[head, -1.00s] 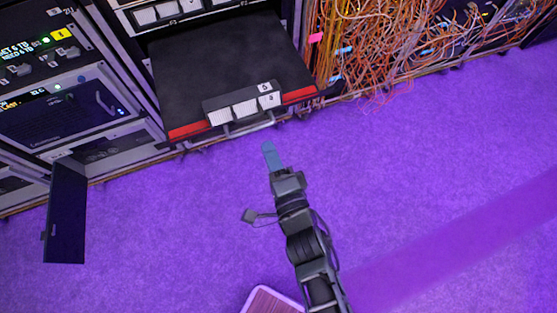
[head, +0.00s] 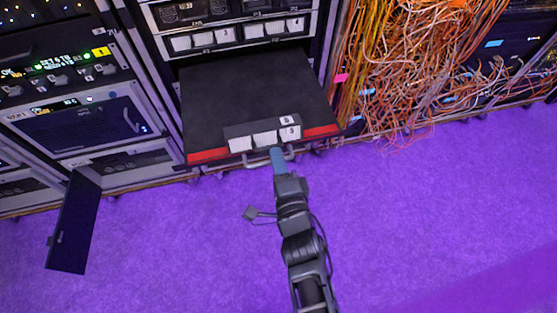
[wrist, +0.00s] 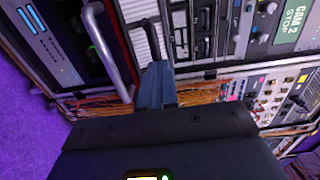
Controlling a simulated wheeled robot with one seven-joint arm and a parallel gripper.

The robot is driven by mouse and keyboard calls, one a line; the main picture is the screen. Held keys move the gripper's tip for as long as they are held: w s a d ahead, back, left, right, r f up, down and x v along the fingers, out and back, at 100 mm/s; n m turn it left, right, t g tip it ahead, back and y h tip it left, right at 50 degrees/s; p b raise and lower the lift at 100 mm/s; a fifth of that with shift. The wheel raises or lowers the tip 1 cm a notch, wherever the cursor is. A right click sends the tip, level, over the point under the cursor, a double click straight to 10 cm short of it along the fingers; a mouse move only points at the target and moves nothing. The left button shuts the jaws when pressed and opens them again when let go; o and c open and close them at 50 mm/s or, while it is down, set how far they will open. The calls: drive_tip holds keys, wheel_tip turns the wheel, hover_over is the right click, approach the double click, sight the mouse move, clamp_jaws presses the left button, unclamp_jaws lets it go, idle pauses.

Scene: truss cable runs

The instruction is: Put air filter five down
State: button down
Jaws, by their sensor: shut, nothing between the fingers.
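Air filter five, a dark-framed unit with white ribbed panels and small number labels (head: 265,138), sits at the front edge of a pulled-out black shelf (head: 250,88). The labels look like a 5 but are small. My gripper (head: 277,156) is shut and empty, with its blue fingers at the shelf's front handle, just below the filter. Whether it touches is unclear. In the wrist view my fingers (wrist: 156,85) point at white ribbed panels (wrist: 141,42), which appear to be the filter's.
The shelf has red strips on its front and a metal handle (wrist: 106,50). Orange cables (head: 400,60) spill from the rack at the right. The purple floor (head: 430,210) is clear.

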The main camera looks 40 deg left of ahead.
sight(270, 135)
drive_tip(key=b+x, duration=0.3)
drive_tip(key=x, duration=0.6)
drive_tip(key=shift+w+a+f, duration=0.1)
drive_tip(key=shift+w, duration=0.1)
drive_tip(key=shift+w+a, duration=0.2)
